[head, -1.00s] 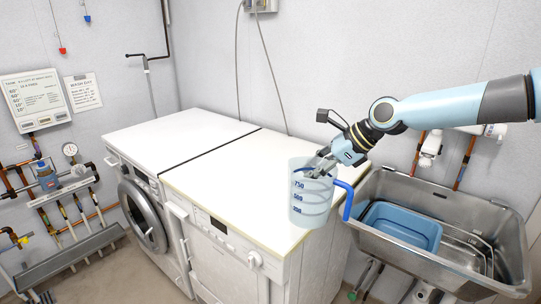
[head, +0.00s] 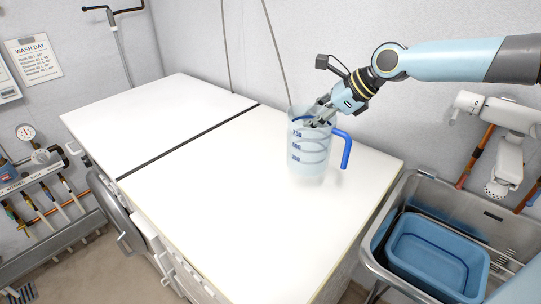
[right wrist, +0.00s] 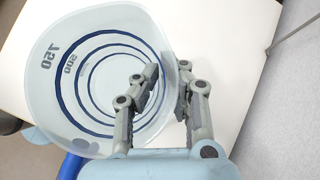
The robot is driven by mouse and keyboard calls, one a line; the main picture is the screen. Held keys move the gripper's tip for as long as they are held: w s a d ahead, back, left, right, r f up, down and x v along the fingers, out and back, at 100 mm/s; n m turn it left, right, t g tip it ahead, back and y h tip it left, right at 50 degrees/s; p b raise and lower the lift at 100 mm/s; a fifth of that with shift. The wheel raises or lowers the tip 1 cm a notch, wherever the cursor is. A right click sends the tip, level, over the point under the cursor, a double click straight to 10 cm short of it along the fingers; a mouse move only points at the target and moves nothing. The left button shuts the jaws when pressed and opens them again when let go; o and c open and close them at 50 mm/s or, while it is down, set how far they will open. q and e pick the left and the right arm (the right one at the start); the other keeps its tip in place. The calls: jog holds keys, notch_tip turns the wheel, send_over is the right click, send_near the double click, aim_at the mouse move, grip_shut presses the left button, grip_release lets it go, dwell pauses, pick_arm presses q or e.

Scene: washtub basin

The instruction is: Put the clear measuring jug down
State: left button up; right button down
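The clear measuring jug (head: 309,158), with blue marks and a blue handle on its right, is upright over the white worktop (head: 222,185) near its back right part. I cannot tell whether its base touches the surface. My right gripper (head: 318,118) reaches down to the jug's rim from the upper right. In the right wrist view the gripper (right wrist: 165,85) has one finger inside the jug (right wrist: 75,50) and one outside, closed on its wall. The jug looks empty there. My left gripper is not in view.
A steel sink (head: 408,190) with a blue basin (head: 438,250) in it stands right of the worktop. A dark seam (head: 190,140) divides the white tops. The tops left and front of the jug are clear. A wall runs behind, with pipes at right.

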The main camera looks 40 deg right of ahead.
jog(key=w+a+f, duration=0.7)
jog(key=f, duration=0.2)
jog(key=shift+f+b, duration=0.3)
jog(key=shift+f, duration=0.1)
jog(key=c, duration=1.5)
grip_release()
